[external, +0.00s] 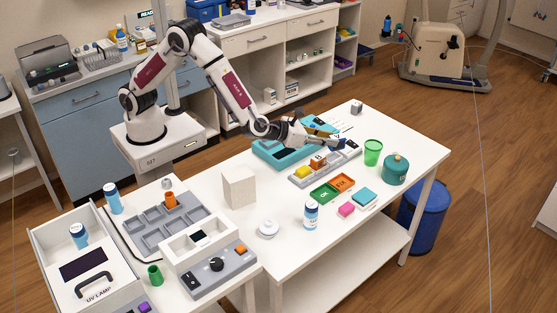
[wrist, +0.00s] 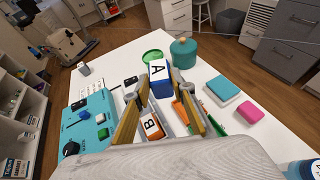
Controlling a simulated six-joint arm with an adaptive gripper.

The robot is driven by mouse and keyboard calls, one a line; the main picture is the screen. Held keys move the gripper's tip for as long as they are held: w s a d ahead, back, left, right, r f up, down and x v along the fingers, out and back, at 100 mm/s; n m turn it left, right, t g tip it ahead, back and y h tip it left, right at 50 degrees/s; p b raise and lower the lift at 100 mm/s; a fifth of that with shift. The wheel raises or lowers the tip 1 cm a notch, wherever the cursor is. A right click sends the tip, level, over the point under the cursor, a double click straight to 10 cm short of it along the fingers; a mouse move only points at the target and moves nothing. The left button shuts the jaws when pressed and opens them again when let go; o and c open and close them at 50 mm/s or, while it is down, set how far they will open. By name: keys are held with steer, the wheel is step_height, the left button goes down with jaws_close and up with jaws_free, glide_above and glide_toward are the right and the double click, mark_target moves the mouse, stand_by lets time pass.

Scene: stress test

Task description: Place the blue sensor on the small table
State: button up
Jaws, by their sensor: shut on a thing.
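A blue block with a white face marked A (wrist: 159,70), which looks like the blue sensor, sits between the fingertips of my gripper (wrist: 160,80) in the wrist view. My gripper is shut on it. In the external view my gripper (external: 333,143) is over the far part of the larger white table, at the grey slotted tray (external: 298,181). The blue block there is small and partly hidden; I cannot tell whether it is clear of the tray. A smaller white table (external: 143,191) stands at the lower left, in front of my base.
A green cup (external: 373,152) and a teal pot (external: 396,169) stand close right. A tall cream block (external: 239,186) and a bottle (external: 311,215) stand nearer the front.

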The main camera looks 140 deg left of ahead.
steer(key=w+d+r+m+t+h, duration=0.1)
steer(key=d+m+t+h, duration=0.1)
steer(key=d, duration=1.1)
steer(key=w+d+r+m+t+h, duration=0.1)
steer(key=d+m+t, duration=0.2)
steer(key=d, duration=1)
steer(key=s+d+m+t+h, duration=0.1)
steer(key=s+d, duration=0.3)
steer(key=d, duration=0.7)
steer(key=s+d+m+t+h, duration=0.2)
steer(key=s+d+m+h, duration=0.2)
steer(key=d, duration=0.6)
steer(key=shift+s+d+r+h, duration=0.3)
steer(key=shift+s+d+r, duration=0.1)
steer(key=shift+s, duration=0.4)
